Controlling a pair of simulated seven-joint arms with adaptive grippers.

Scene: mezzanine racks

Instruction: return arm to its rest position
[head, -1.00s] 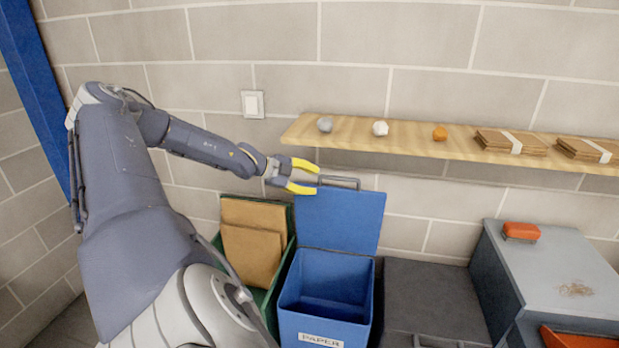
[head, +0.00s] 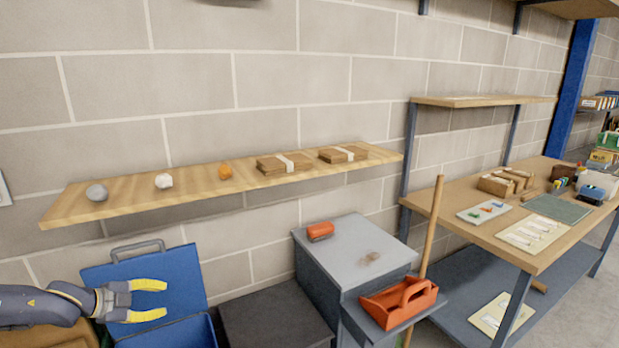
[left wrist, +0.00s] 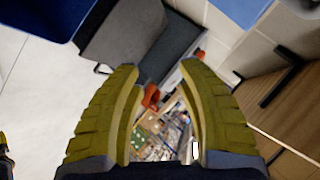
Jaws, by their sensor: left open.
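My left gripper (head: 150,301) is at the lower left of the head view, with its yellow fingers apart and nothing between them. It is in front of the raised lid of the blue bin (head: 185,275). In the left wrist view the two yellow fingers (left wrist: 160,100) are spread wide and empty. Most of my left arm is out of the head view, with only its end showing.
A wooden wall shelf (head: 130,196) holds balls and cardboard bundles above the bins. A dark closed bin (head: 270,322) and a grey cabinet (head: 350,250) with a red caddy (head: 400,300) stand to the right. A broom handle (head: 432,225) leans by the workbench (head: 560,225).

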